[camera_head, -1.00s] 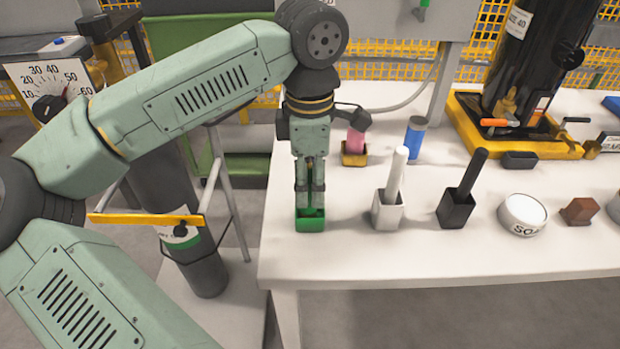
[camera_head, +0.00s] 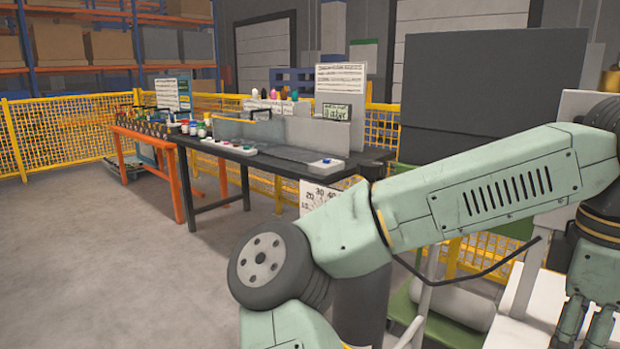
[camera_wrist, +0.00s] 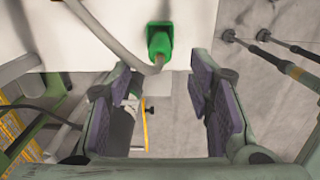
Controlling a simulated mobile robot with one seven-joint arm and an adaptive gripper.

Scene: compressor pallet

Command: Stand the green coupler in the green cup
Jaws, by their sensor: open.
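In the wrist view the green cup (camera_wrist: 152,46) is on the white table, beyond and above the gap between my fingers. Green shows inside its rim, but I cannot clearly tell the coupler from the cup there. My gripper (camera_wrist: 160,92) is open, its two dark pads wide apart with nothing between them. It is clear of the cup. In the head view my gripper (camera_head: 592,335) shows only partly at the lower right corner, pointing down. The cup and coupler are out of that view.
A grey hose (camera_wrist: 110,40) curves across the wrist view to the cup's near side. The white table's edge (camera_wrist: 120,66) lies just by the cup. In the head view a black workbench (camera_head: 375,162) and yellow mesh fence (camera_head: 65,130) stand behind open floor (camera_head: 120,270).

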